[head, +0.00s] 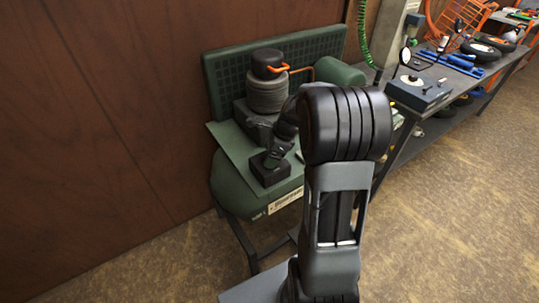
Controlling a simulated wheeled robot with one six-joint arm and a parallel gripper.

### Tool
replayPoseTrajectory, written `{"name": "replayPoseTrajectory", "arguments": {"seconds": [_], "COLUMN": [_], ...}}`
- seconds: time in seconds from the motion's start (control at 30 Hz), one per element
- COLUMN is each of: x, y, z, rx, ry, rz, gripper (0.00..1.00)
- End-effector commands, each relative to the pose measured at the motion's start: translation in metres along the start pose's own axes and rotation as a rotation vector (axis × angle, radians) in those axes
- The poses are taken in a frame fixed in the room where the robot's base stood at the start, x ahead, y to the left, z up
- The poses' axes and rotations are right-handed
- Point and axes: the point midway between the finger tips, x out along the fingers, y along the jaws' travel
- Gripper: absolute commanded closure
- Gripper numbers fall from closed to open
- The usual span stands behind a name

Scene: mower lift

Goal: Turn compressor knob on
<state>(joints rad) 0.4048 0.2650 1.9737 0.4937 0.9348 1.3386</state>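The green compressor (230,187) stands against the brown wall in the head view, with a dark motor and ribbed cylinder (266,95) on top. A small black box (268,172) sits on its front top. I cannot make out a separate knob; it may be hidden behind my arm or too small to tell. My arm rises in front of the compressor and bends down toward it. Its dark end, my gripper (273,160), is at or just above the black box. Whether it touches the box, and whether the fingers are open or shut, does not show.
A workbench (420,112) with a gauge box (419,92), blue tools and small wheels runs along the right. A green coiled hose (365,35) hangs behind the compressor. The floor (455,215) at right front is clear.

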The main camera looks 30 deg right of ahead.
Motion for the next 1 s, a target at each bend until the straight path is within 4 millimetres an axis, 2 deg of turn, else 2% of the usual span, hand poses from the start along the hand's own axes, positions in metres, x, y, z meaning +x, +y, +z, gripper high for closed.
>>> {"name": "replayPoseTrajectory", "arguments": {"seconds": [0.4, 0.9, 1.0], "x": [0.0063, 0.006, 0.0059], "y": [0.0004, 0.0004, 0.0005], "z": [0.0004, 0.0003, 0.0004], "rx": [-0.001, -0.001, -0.002], "ry": [0.0, 0.0, 0.0], "rz": [0.001, 0.001, 0.002], "gripper": [0.24, 0.71, 0.73]}}
